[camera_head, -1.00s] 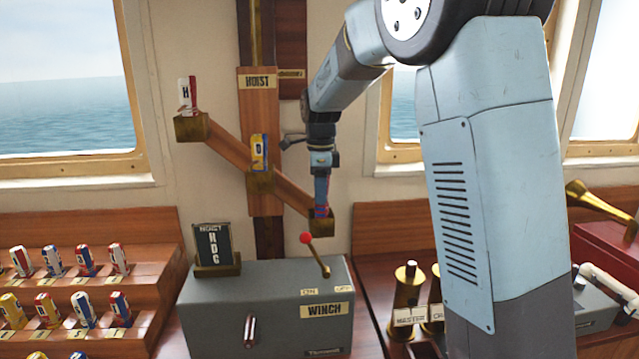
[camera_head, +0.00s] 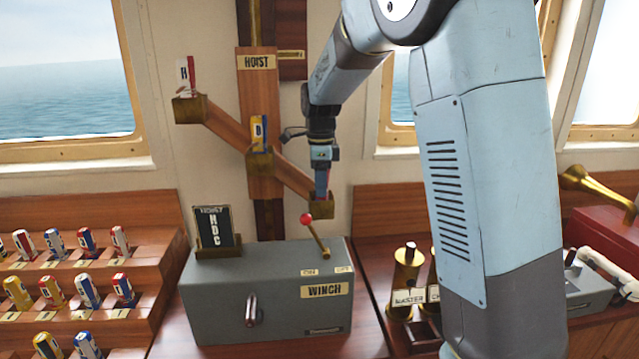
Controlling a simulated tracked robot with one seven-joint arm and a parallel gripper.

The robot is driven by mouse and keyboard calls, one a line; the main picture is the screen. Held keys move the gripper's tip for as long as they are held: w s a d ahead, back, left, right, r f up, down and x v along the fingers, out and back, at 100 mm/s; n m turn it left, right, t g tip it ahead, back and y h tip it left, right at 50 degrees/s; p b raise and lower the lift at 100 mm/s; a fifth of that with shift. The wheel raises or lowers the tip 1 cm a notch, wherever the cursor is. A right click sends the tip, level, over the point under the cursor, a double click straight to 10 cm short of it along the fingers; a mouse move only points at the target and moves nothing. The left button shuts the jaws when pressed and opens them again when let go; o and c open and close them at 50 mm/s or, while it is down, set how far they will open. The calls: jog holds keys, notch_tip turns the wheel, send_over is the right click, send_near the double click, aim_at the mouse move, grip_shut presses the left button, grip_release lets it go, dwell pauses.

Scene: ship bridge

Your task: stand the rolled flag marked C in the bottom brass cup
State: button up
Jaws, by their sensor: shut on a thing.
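The hoist board slants down to the right and carries three brass cups. The flag marked H (camera_head: 186,76) stands in the top cup (camera_head: 189,110). The flag marked D (camera_head: 259,133) stands in the middle cup (camera_head: 259,163). My gripper (camera_head: 321,185) points down at the bottom brass cup (camera_head: 320,207), shut on a small blue and red rolled flag (camera_head: 321,181). Its lower end is at the cup's mouth, partly hidden by the fingers. I cannot read its letter or tell how deep it sits.
A grey winch box (camera_head: 265,290) with a red-knobbed lever (camera_head: 312,230) stands below the cups. A slate reading H D C (camera_head: 213,232) stands on it. Racks of rolled flags (camera_head: 60,285) are at left. Labelled brass cylinders (camera_head: 404,285) stand at right.

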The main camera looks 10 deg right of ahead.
jog(key=o, duration=1.2)
jog(key=shift+c, duration=0.2)
notch_tip(320, 180, up, 14)
jog(key=shift+f, duration=0.15)
jog(key=s+d+r+n+t+y, duration=0.1)
jog(key=s+d+n, duration=0.35)
jog(key=s, duration=0.25)
jog(key=s+d+n+t, duration=0.1)
jog(key=s+d+n, duration=0.3)
jog(key=s+d, duration=0.3)
jog(key=s+d+f+n+t, duration=0.1)
jog(key=s+f+n, duration=0.1)
jog(key=s, duration=0.3)
jog(key=s+f+n+t, duration=0.1)
jog(key=s+f+n, duration=0.1)
jog(key=s+n, duration=0.3)
jog(key=s+d+f+n+t+h, duration=0.1)
jog(key=s+f+n, duration=0.2)
jog(key=s, duration=0.4)
jog(key=shift+s+d+t, duration=0.25)
jog(key=shift+d+t, duration=0.05)
jog(key=shift+d, duration=0.05)
